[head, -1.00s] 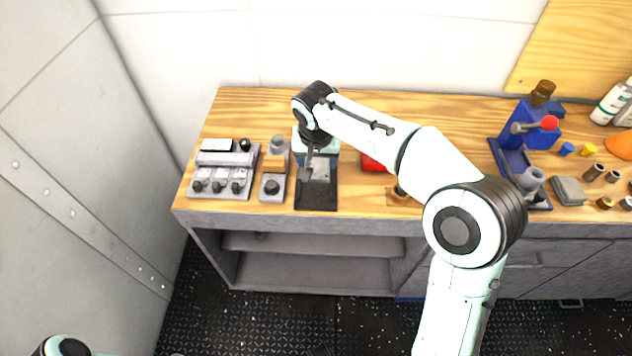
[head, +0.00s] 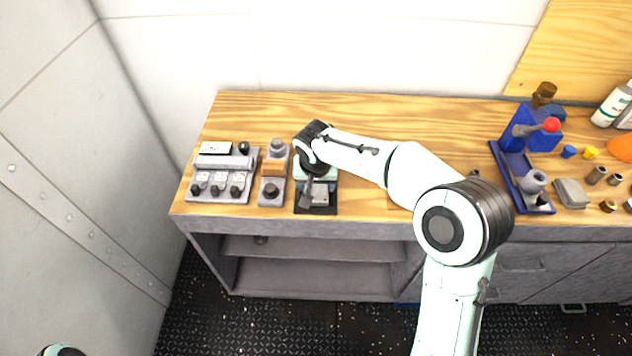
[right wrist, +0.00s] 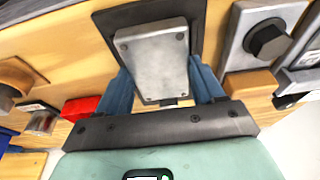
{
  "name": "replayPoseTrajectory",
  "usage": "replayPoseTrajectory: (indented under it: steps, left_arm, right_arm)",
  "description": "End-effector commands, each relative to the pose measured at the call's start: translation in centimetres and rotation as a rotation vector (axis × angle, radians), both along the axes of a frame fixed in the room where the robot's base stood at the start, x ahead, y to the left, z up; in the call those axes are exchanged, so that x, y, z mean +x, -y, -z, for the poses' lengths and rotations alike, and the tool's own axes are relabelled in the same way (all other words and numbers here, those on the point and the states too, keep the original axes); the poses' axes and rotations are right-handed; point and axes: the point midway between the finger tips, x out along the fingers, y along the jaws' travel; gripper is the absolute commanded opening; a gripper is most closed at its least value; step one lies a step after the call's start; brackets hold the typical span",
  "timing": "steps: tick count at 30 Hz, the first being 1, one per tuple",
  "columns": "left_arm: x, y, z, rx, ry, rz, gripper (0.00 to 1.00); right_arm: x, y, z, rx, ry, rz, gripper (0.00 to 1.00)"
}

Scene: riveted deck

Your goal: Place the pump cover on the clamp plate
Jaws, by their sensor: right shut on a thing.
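The pump cover is a grey metal block with small screws at its corners. In the right wrist view the pump cover (right wrist: 158,62) sits between the two blue fingers of my right gripper (right wrist: 160,76), which is shut on it. In the head view the cover (head: 320,192) shows at the front of my right gripper (head: 316,186), partly hidden by the wrist. The clamp plate, a dark flat plate (head: 317,210), lies under the cover near the bench's front edge; its dark border (right wrist: 115,17) shows around the cover. I cannot tell whether they touch. My left gripper is out of view.
Left of the plate stand a grey unit with an orange block (head: 272,169) and a grey switch panel (head: 220,175). A red object (right wrist: 80,107) lies on the other side. A blue vise-like fixture (head: 522,165) and small parts stand to the right on the wooden bench (head: 430,110).

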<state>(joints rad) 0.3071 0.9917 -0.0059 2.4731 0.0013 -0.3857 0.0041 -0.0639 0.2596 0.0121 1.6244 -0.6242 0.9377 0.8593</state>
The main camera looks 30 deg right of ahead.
Motion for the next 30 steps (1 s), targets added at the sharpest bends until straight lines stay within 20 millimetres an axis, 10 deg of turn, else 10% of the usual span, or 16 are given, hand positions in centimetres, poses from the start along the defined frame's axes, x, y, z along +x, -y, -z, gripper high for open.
replayPoseTrajectory:
  steps: [11, 12, 15, 30]
  left_arm:
    - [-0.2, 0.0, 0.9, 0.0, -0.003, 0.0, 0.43]
    - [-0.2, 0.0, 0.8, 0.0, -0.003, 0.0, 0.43]
    - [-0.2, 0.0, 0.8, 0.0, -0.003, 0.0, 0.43]
    - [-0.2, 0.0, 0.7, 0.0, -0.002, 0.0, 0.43]
  right_arm:
    - [0.0, 0.0, 1.0, 0.0, 0.001, 0.0, 0.17]
    - [0.0, 0.0, 1.0, 0.0, -0.001, -0.001, 0.71]
    - [-0.1, 0.0, 1.1, 0.0, -0.004, 0.001, 0.93]
    - [-0.2, 0.4, 1.1, -0.006, -0.012, 0.006, 0.93]
